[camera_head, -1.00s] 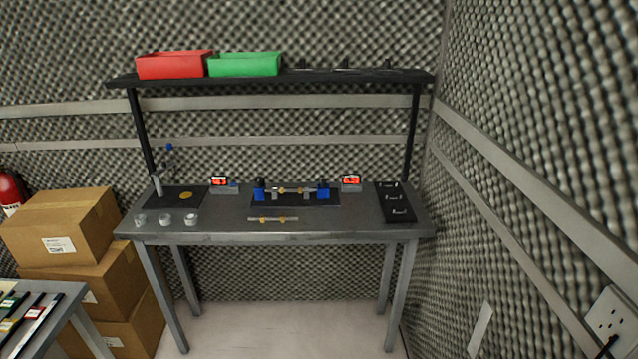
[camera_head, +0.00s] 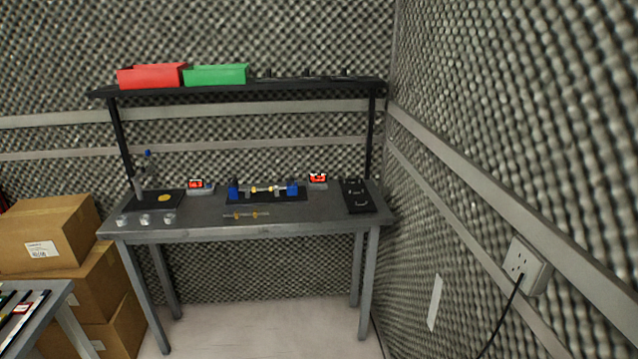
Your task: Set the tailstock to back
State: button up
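A small lathe-like device (camera_head: 263,197) with blue end blocks sits on a black base near the back middle of the workbench (camera_head: 215,234). Its left blue block (camera_head: 233,191) and right blue block (camera_head: 292,189) stand at either end, with small brass and grey parts between them. One of these blocks may be the tailstock; I cannot tell which, nor its setting, at this size. My gripper is not in view.
A black tool panel (camera_head: 357,196) lies right, several clear cups (camera_head: 145,219) left. A shelf (camera_head: 290,86) holds red (camera_head: 152,76) and green bins (camera_head: 215,75). Cardboard boxes (camera_head: 45,235) stand left; a foam wall (camera_head: 520,130) closes the right.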

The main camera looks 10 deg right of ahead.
aim_at(291, 186)
jog(key=z, duration=0.15)
jog(key=k, duration=0.65)
jog(key=z, duration=0.1)
jog(key=i, duration=0.75)
jog(key=u, duration=0.55)
jog(key=i, duration=0.75)
jog(key=u, duration=0.75)
jog(key=i, duration=0.75)
jog(key=u, duration=0.2)
